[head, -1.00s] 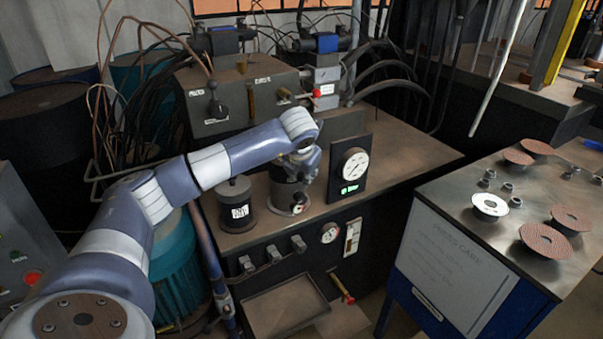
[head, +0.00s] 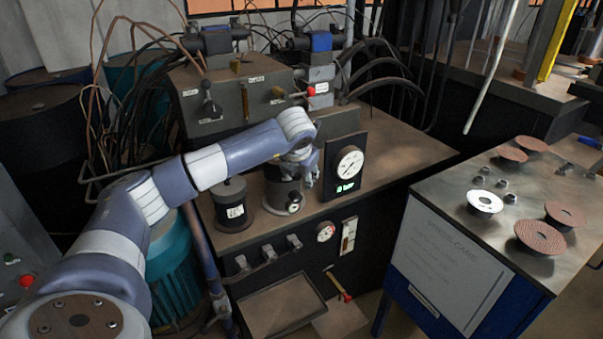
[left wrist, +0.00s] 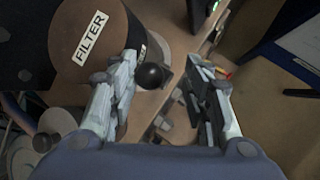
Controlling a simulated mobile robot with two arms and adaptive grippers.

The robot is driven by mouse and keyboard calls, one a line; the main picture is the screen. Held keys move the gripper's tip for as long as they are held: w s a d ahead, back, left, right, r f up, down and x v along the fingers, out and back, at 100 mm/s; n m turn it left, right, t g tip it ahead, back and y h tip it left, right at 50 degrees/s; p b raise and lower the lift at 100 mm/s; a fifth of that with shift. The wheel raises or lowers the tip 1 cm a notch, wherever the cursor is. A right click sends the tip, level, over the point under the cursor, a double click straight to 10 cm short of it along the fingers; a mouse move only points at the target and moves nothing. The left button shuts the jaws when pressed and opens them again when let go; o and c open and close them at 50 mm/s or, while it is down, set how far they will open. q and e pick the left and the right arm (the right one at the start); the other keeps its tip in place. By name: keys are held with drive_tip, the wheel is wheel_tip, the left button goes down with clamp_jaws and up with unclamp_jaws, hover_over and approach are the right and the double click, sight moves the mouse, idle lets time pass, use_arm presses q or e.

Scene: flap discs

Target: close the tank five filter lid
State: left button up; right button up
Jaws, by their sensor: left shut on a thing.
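The filter lid (left wrist: 72,22) is a round brown top with a white FILTER label, in the upper left of the left wrist view. A black ball knob (left wrist: 151,76) sticks out at its edge. My left gripper (left wrist: 162,70) has its fingers on either side of the knob, nearer the left finger, and is shut on it. In the head view, my left gripper (head: 307,172) is over the right-hand dark canister (head: 283,193) on the bench and hides part of its top. I cannot tell exactly how the lid sits. My right gripper is out of view.
A second dark canister (head: 231,208) with a white label stands close on the left. A gauge panel (head: 346,168) stands close on the right, and a valve box (head: 235,97) behind. A cart (head: 455,195) with several discs stands at the right.

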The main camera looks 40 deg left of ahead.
use_arm(q)
drive_tip(key=v, duration=1.2)
drive_tip(key=shift+f, duration=0.1)
